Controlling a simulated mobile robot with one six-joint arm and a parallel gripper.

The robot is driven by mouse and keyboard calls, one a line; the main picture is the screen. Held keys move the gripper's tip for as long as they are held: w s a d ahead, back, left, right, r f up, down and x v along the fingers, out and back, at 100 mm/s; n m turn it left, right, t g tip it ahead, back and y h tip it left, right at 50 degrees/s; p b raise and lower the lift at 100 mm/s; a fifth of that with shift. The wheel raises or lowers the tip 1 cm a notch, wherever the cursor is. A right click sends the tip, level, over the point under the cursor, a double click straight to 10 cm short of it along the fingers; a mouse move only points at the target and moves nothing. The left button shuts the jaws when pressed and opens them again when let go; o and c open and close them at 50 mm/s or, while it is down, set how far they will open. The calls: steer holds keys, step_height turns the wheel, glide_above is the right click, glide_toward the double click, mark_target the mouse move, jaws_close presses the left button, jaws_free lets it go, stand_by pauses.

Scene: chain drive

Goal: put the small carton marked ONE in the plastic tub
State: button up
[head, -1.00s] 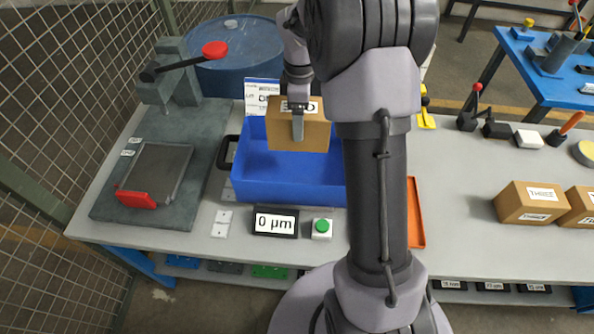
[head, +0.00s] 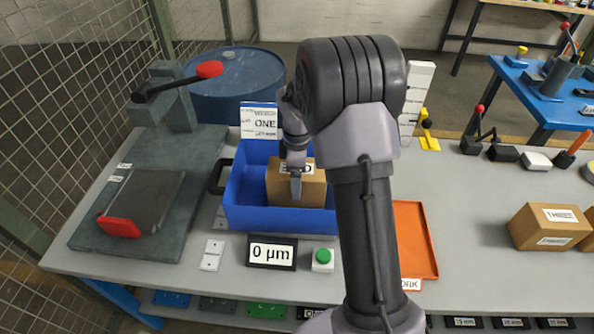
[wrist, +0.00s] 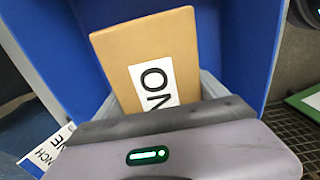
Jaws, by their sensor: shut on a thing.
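My gripper (head: 296,190) is shut on a small brown carton (head: 312,190). The carton is inside the mouth of the blue plastic tub (head: 275,219), toward its right side; I cannot tell whether it touches the tub's floor. A finger covers part of its white label in the head view. In the wrist view the carton (wrist: 120,60) shows a turned label with an O and what looks like an N; the rest is hidden. Blue tub walls (wrist: 245,45) rise on both sides of it.
A card reading ONE (head: 262,121) stands behind the tub. A press (head: 160,110) is at left, a 0 µm display (head: 271,252) and green button (head: 323,257) in front. An orange tray (head: 413,235) and a carton marked THREE (head: 550,227) are at right.

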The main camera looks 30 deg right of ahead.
stand_by(0.3)
steer(key=o, duration=2)
steer(key=shift+f, duration=0.1)
step_height(320, 180, up, 12)
steer(key=p, duration=0.5)
steer(key=s+a+r+m+t, duration=0.2)
steer(key=s+a+r+m, duration=0.35)
steer(key=a+r, duration=0.35)
steer(key=s+a+r+m+t, duration=0.1)
steer(key=s+a+m, duration=0.2)
steer(key=s, duration=0.3)
steer(key=s+a+r+m+t+y, duration=0.1)
steer(key=s+a+r+m, duration=0.1)
steer(key=s, duration=0.4)
steer(key=s+a+r+m+t+y, duration=0.1)
steer(key=s+a+m, duration=0.4)
steer(key=s, duration=0.2)
steer(key=shift+r+t, duration=0.3)
steer(key=shift+t, duration=0.1)
